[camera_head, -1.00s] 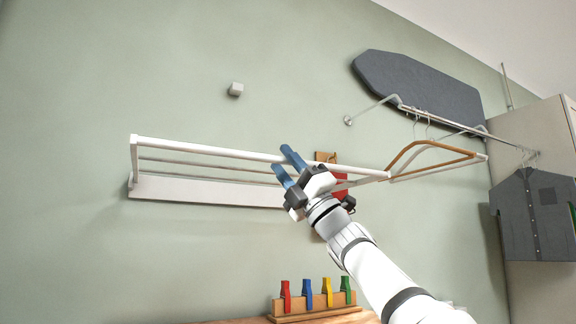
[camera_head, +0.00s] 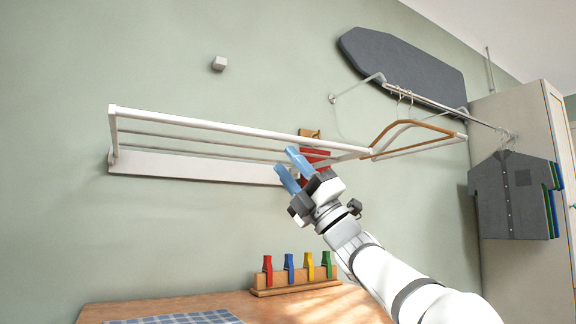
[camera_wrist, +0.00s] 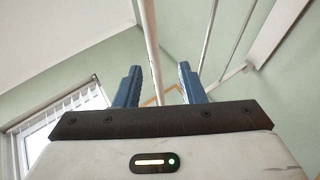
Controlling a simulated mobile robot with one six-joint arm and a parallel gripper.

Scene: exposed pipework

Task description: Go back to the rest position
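My gripper (camera_head: 290,170) is in the middle of the head view, its two blue fingers pointing up and left. The fingers are apart with nothing between them, and they also show spread in the wrist view (camera_wrist: 160,85). In the head view the fingertips appear just below the front bar of the white wall rack (camera_head: 210,126). I cannot tell whether they touch it. In the wrist view a white bar (camera_wrist: 150,45) runs past beyond the fingers. A red thing (camera_head: 315,158) on the wall is partly hidden behind my gripper and the rack.
A wooden stand (camera_head: 296,285) with red, blue, yellow and green clothes pegs is on the wooden table (camera_head: 190,306). Dark shirts (camera_head: 512,195) hang at right, and an ironing board (camera_head: 400,72) is on the wall.

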